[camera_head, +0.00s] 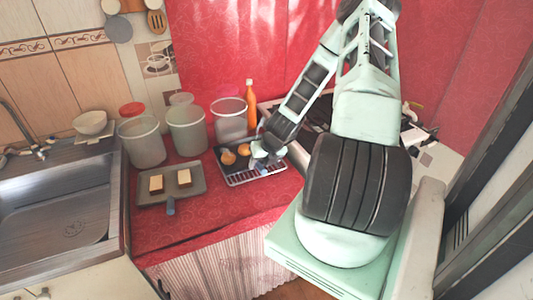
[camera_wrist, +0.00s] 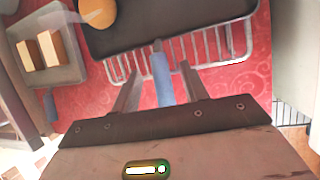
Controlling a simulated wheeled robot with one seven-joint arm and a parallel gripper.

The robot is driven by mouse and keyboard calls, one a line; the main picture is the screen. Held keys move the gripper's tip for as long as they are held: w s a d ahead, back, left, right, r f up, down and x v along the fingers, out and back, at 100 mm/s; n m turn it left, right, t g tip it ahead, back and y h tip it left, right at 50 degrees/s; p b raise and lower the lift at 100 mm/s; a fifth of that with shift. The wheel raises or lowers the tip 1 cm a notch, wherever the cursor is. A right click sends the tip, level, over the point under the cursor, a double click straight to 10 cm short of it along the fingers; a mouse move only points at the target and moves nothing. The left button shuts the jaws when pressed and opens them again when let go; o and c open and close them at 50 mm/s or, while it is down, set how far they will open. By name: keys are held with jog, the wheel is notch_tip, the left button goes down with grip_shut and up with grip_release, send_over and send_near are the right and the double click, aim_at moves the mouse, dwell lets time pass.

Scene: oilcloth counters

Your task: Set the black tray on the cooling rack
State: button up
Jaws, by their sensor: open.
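The black tray (camera_wrist: 170,25) lies over the cooling rack (camera_wrist: 232,55), a pale wire grid whose near edge and bars show past the tray in the wrist view. In the head view the rack (camera_head: 262,179) sticks out in front of the tray. Round orange-brown pieces (camera_head: 228,157) sit on the tray. A blue handle (camera_wrist: 162,82) extends from the tray's near side. My gripper (camera_wrist: 160,69) is open, with one finger on each side of this handle and gaps visible. In the head view my gripper partly hides the tray and rack.
A grey tray (camera_head: 196,190) with two pale-topped brown blocks and a blue handle lies to the left. Several tubs (camera_head: 187,130) and an orange bottle (camera_head: 250,103) stand behind. A sink (camera_head: 60,210) is at far left. Red cloth is clear in front.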

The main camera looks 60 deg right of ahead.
jog(key=d+v, duration=0.1)
jog(key=v, duration=0.9)
jog(key=w+a+r+n+g+y, duration=0.1)
jog(key=w+a+r+n, duration=0.1)
jog(key=a+n, duration=0.65)
jog(key=w+a+r+n+g+y, duration=0.1)
jog(key=a+r+n, duration=0.2)
jog(key=a+n, duration=0.6)
jog(key=w+a+r+n+y, duration=0.1)
jog(key=w+a+r+n, duration=0.1)
jog(key=a+n, duration=0.65)
jog(key=s+a+r+n+g, duration=0.1)
jog(key=s+a+r+n, duration=0.3)
jog(key=s+a+n, duration=0.5)
jog(key=s+a+r+n+g+h, duration=0.1)
jog(key=s+a+r+n, duration=0.3)
jog(key=s+a+n, duration=0.5)
jog(key=a+n+g, duration=0.1)
jog(key=n, duration=0.6)
jog(key=shift+r+h+b, duration=0.3)
jog(key=shift+r+b, duration=0.1)
